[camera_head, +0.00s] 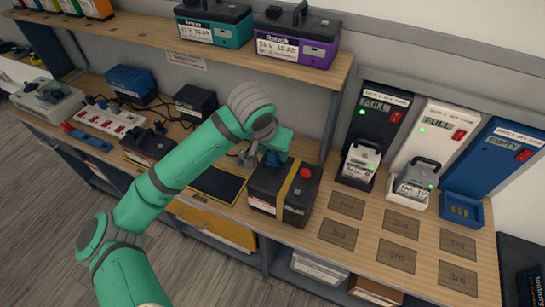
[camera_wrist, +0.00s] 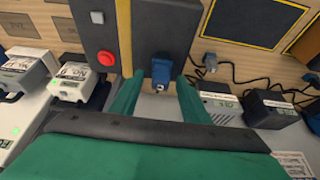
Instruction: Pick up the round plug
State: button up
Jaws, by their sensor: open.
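My gripper (camera_head: 276,145) is open above the back of a dark box with a yellow strap (camera_head: 285,192). In the wrist view its two teal fingers (camera_wrist: 158,84) stand apart. A blue plug-like connector with a small metal tip (camera_wrist: 162,69) shows between them, at the box's edge. In the head view the blue part (camera_head: 271,159) is partly hidden by the gripper. A grey plug on a cable (camera_wrist: 210,62) lies beside the box in the wrist view. I cannot tell for sure which of the two is the round plug.
The box has a red button (camera_head: 306,173). Chargers with batteries (camera_head: 361,160) stand to the right. A dark charger (camera_head: 195,103) and a power strip (camera_head: 108,118) stand to the left. A shelf with batteries (camera_head: 296,36) hangs above. Marked squares (camera_head: 396,223) at front right are empty.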

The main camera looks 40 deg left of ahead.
jog(key=shift+f, duration=0.35)
jog(key=shift+w, duration=0.1)
jog(key=shift+c, duration=0.7)
grip_shut()
jog(key=shift+r, duration=0.15)
